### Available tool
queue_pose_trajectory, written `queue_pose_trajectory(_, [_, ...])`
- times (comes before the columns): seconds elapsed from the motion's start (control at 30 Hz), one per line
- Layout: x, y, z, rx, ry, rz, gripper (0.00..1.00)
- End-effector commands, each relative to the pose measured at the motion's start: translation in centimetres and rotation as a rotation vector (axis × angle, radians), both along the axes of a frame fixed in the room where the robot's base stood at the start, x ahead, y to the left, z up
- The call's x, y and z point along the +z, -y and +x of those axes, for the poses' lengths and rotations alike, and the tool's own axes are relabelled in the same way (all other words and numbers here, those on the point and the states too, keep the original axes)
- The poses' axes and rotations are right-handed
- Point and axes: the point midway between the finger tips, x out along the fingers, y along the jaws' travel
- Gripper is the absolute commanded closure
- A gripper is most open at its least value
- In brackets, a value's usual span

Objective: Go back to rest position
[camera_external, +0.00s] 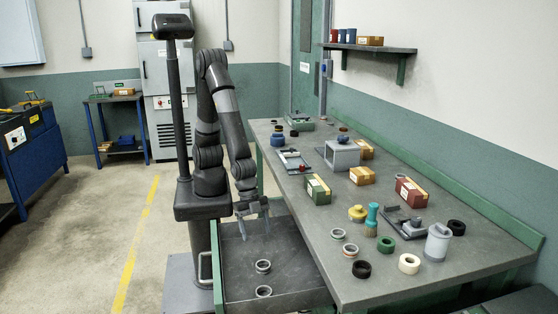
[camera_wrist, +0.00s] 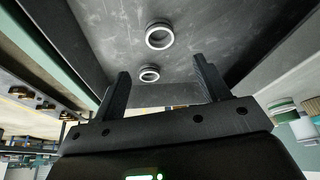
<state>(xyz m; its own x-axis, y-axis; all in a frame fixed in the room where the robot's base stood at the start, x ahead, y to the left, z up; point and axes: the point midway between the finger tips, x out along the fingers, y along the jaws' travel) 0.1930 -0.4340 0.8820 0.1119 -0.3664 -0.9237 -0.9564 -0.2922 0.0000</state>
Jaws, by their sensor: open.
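My gripper (camera_external: 256,228) hangs at the end of my lowered arm, over the back part of an open drawer (camera_external: 240,246) at the left side of the workbench. Its two fingers are spread and nothing is between them; they also show in the wrist view (camera_wrist: 162,86). Two pale metal rings lie apart on the drawer's bottom: one ring (camera_external: 263,266) nearer my gripper, the other ring (camera_external: 264,291) nearer the front. The wrist view shows both the larger-looking ring (camera_wrist: 159,36) and the smaller-looking ring (camera_wrist: 149,74).
The workbench (camera_external: 310,232) stands right of my arm. It bears boxes, a grey cube-shaped holder (camera_external: 342,154), a brush (camera_external: 372,214), several rings and a grey cup (camera_external: 437,242). The drawer's green front and side edges stand around my gripper.

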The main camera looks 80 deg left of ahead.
Motion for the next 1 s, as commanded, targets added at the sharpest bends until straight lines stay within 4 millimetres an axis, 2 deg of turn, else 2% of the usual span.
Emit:
queue_pose_trajectory(0.2, [0.8, -0.3, -0.1, 0.0, 0.0, 0.0, 0.32])
queue_pose_trajectory(0.8, [0.8, -0.4, -0.1, 0.001, 0.0, 0.0, 0.32])
queue_pose_trajectory(0.93, [1.8, -1.1, 1.3, 0.037, -0.002, -0.006, 0.32])
queue_pose_trajectory(1.0, [3.0, -2.1, 3.0, 0.081, -0.003, -0.012, 0.32])
